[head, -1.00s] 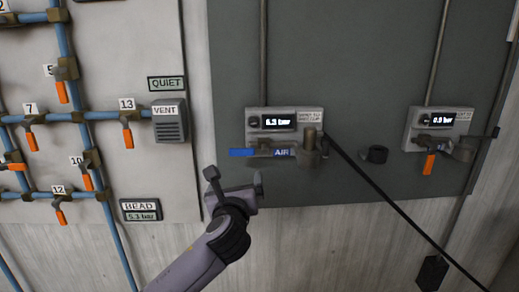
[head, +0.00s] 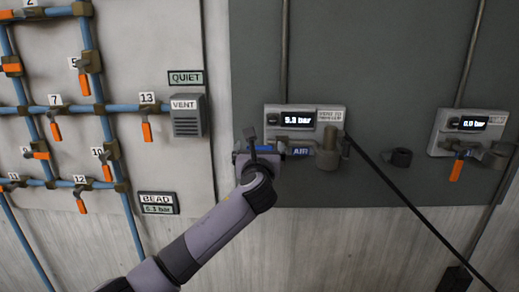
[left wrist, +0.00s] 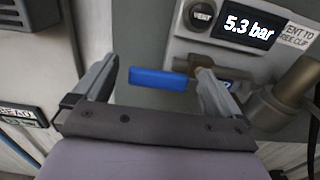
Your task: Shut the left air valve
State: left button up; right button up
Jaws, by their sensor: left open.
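The left air valve has a blue lever marked AIR (head: 301,152) that lies level below a grey gauge box (head: 304,118) on the dark panel. In the left wrist view the blue lever (left wrist: 158,78) shows between the fingers and beyond them, with the gauge reading 5.3 bar. My left gripper (head: 265,143) is open at the lever's left part and hides some of it in the head view. I cannot tell whether a finger touches the lever. My right gripper is not in view.
A brass fitting (head: 327,155) stands right of the lever, with a black hose (head: 400,196) running down-right. A second gauge box (head: 468,125) with an orange lever (head: 457,169) is at right. Blue pipes with orange valves and a VENT box (head: 187,115) are at left.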

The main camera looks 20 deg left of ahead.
pick_arm(q)
jog(key=shift+w, duration=0.25)
jog(key=shift+c, duration=0.3)
jog(key=c, duration=1.5)
jog(key=shift+o, duration=0.2)
jog(key=shift+a, duration=0.1)
